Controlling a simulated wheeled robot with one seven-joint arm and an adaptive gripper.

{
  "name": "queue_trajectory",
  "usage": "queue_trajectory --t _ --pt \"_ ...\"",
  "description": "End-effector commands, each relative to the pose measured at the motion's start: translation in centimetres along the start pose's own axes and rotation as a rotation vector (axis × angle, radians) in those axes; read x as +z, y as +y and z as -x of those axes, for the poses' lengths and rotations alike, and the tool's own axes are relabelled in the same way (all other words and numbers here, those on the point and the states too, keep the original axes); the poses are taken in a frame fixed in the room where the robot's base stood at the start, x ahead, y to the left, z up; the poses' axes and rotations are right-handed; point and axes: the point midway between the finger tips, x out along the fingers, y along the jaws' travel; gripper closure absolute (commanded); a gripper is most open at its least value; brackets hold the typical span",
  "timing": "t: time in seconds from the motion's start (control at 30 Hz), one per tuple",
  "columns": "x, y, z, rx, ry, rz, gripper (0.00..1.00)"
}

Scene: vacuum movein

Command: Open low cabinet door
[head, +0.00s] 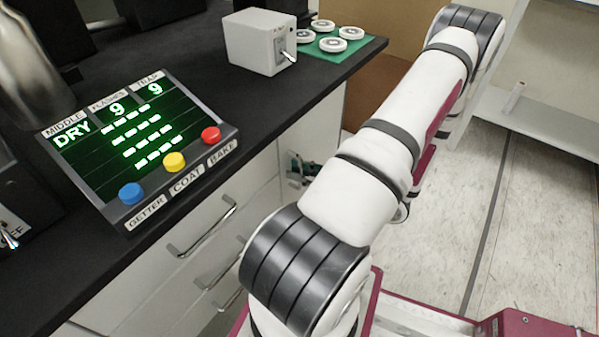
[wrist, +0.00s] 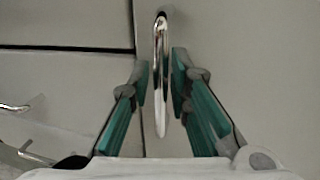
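The low cabinet door (wrist: 250,60) is a plain grey panel that fills the right of the wrist view. Its shiny metal bar handle (wrist: 161,75) runs upright near the door's left edge, beside a dark vertical seam. My gripper (wrist: 161,80) is open, with one teal-padded finger on each side of the handle. A gap shows between the handle and each finger; contact is not visible. In the head view, part of my gripper (head: 297,168) shows low against the cabinet front, mostly hidden behind my arm. The door looks closed.
Drawers with bar handles (head: 203,230) lie left of the door. The black countertop (head: 225,85) above holds a button panel (head: 140,140), a grey switch box (head: 258,42) and white discs on a green mat (head: 312,47). Open floor (head: 540,190) lies to the right.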

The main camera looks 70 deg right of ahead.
Motion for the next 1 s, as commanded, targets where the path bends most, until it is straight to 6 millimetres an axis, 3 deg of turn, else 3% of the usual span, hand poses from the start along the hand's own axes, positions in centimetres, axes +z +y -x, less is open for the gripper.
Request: queue_trajectory --t 0.13,0.2,0.63,0.83,1.0 --pt "0.0 0.0 0.0 0.000 0.000 0.000 0.84" --pt "0.0 0.0 0.0 0.000 0.000 0.000 1.00" --pt "0.0 -0.1 0.6 0.020 -0.002 0.003 1.00" --pt "0.0 -0.2 3.0 0.104 -0.002 0.008 1.00" --pt "-0.1 -0.7 6.5 0.226 0.002 0.010 1.00"
